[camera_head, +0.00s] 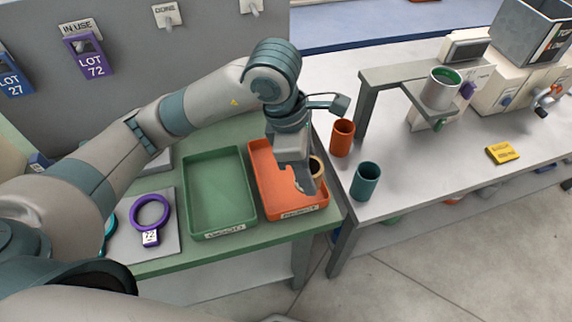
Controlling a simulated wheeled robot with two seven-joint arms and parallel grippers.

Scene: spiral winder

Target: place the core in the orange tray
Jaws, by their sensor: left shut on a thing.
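The orange tray (265,168) lies on the green table, with a white label on its front edge. My left gripper (306,184) points down over the right part of this tray. It is shut on the core (319,163), a small tan ring with a dark hollow, which shows beside the fingers at the tray's right side. The gripper hides part of the core, and I cannot tell whether the core touches the tray floor. My right gripper is not in view.
A green tray (218,190) lies left of the orange one. A purple ring (151,198) with a tag lies further left. An orange cup (342,138) and a teal cup (365,181) stand close by on the grey bench, with a metal frame (410,75) behind.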

